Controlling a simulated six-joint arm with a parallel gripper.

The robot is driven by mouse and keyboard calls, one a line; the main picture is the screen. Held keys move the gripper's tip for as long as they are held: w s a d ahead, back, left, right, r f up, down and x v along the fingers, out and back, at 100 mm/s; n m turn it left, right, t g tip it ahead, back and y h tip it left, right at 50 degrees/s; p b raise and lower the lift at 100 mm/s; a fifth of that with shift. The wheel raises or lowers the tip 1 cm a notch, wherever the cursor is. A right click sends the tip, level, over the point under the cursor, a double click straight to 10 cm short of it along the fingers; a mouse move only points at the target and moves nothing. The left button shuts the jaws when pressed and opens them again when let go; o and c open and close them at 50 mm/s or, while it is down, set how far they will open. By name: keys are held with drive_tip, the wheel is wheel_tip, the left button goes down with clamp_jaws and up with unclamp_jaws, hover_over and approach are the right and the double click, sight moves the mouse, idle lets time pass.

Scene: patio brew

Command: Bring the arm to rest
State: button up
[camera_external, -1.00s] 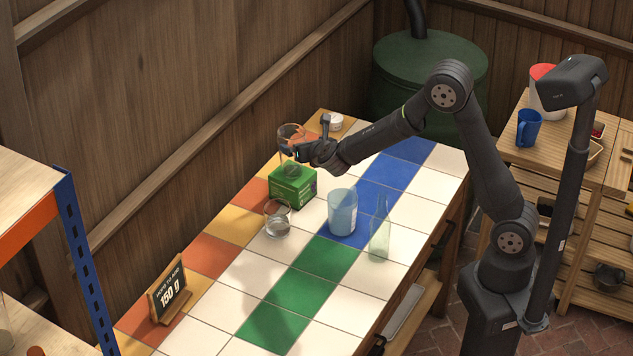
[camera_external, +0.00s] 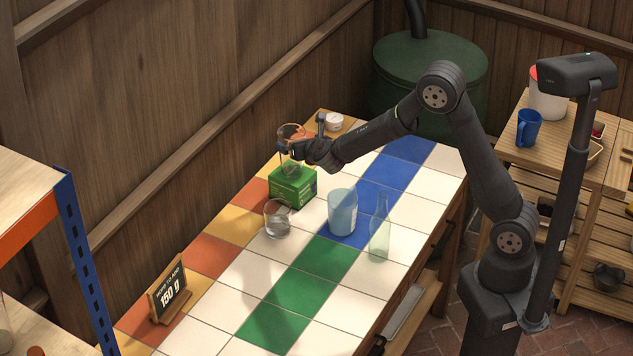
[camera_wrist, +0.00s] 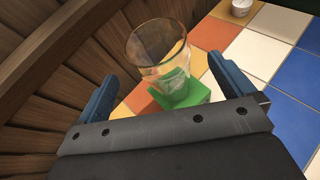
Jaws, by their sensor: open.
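My gripper (camera_external: 300,146) is open, with its fingers apart on either side of a clear glass. The glass (camera_external: 292,133) stands on the green box (camera_external: 293,187) near the back of the tiled counter. In the wrist view the open fingers of my gripper (camera_wrist: 168,88) show at left and right, with the glass (camera_wrist: 158,45) beyond and between them. The green box (camera_wrist: 182,93) shows below the glass. I cannot tell whether a finger touches the glass.
A short glass (camera_external: 277,222), a blue cup (camera_external: 342,212) and a clear bottle (camera_external: 380,230) stand on the counter near the box. A sign (camera_external: 168,291) reading 150 g stands at the front left. A white jar (camera_external: 333,121) is behind. A blue mug (camera_external: 529,128) is on the side shelf.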

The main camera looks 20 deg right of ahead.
drive_tip(key=x, duration=0.7)
drive_tip(key=shift+f, duration=0.2)
drive_tip(key=shift+r, duration=1.35)
drive_tip(key=shift+f, duration=0.15)
